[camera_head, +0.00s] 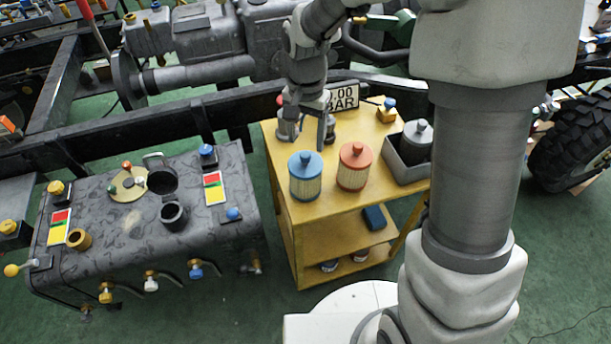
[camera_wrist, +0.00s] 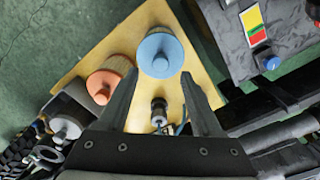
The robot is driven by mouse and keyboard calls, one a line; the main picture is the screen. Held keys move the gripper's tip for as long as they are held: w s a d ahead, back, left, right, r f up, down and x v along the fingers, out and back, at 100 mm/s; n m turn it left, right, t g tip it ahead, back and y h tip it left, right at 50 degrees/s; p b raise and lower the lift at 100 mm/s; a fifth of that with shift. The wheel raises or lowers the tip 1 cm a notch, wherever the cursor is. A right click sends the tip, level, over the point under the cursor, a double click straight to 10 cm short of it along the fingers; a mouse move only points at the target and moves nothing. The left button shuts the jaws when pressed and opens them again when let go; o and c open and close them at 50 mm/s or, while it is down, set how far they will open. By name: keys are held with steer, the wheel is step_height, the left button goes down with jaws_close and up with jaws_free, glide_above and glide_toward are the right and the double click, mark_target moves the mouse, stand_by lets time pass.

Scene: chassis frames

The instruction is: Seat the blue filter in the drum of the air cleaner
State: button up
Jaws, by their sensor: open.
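The blue filter (camera_head: 305,180), a pleated tan cylinder with a blue lid and knob, stands upright at the near left of the yellow cart's top (camera_head: 335,205). My gripper (camera_head: 305,135) is open and empty, pointing down behind and above it in the head view. In the wrist view, the blue lid (camera_wrist: 160,55) lies just beyond the open fingertips (camera_wrist: 160,80), apart from them as far as I can tell. On the dark tank (camera_head: 120,225) at left are an open dark drum (camera_head: 161,178) with a raised lid and a smaller open cup (camera_head: 174,216). I cannot tell surely which is the air cleaner's drum.
An orange-lidded filter (camera_head: 354,168) stands close right of the blue one. A grey-lidded filter (camera_head: 418,135) sits in a grey bin (camera_head: 393,160). A BAR sign (camera_head: 342,97) stands behind. The tank carries knobs and colored labels. A dark frame rail passes behind.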

mark_target(306, 154)
step_height(306, 154, down, 5)
steer(key=shift+r+b, duration=0.2)
steer(key=shift+b, duration=0.3)
steer(key=shift+r, duration=0.1)
jaws_close()
stand_by(0.9)
